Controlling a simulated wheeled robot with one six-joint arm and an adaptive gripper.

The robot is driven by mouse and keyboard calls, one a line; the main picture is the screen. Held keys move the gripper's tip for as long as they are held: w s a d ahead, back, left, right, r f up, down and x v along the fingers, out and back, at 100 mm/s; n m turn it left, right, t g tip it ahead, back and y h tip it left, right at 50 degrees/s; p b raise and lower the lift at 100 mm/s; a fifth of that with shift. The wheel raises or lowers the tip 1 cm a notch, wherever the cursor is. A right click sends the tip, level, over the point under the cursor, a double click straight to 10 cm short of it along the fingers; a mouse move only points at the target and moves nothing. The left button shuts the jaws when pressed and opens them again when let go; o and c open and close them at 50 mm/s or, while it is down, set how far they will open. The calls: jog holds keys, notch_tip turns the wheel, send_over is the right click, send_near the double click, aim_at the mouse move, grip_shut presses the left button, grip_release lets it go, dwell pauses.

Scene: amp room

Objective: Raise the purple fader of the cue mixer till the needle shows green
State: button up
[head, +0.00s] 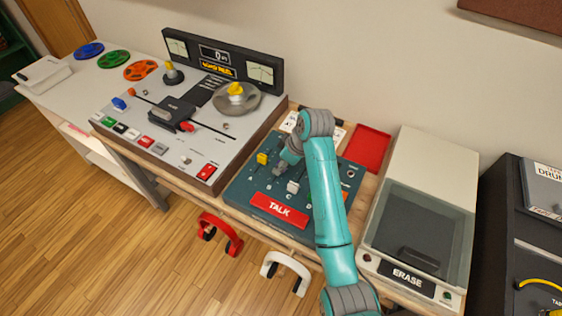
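The cue mixer (242,187) is a dark blue-green panel in the middle of the bench with a red TALK button (279,210) along its front. A yellow fader cap (262,158) and a white fader cap (293,187) show on it. I see no purple fader and no mixer needle; my arm covers part of the panel. My gripper (279,170) is low over the mixer, between the yellow and white caps. It is small and partly behind my arm, so I cannot tell whether its fingers are open or touch anything.
A tape machine (150,150) with two meters and a reel stands left of the mixer. A grey ERASE box (420,225) with a dark lid stands right. A red tray (368,148) lies behind. Red headphones (220,232) and white headphones (286,270) hang at the bench front.

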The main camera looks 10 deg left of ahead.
grip_shut()
jog(key=shift+s+a, duration=0.1)
jog(key=shift+s, duration=0.15)
jog(key=shift+s+a, duration=0.1)
jog(key=shift+s, duration=0.15)
jog(key=shift+w, duration=0.1)
grip_release()
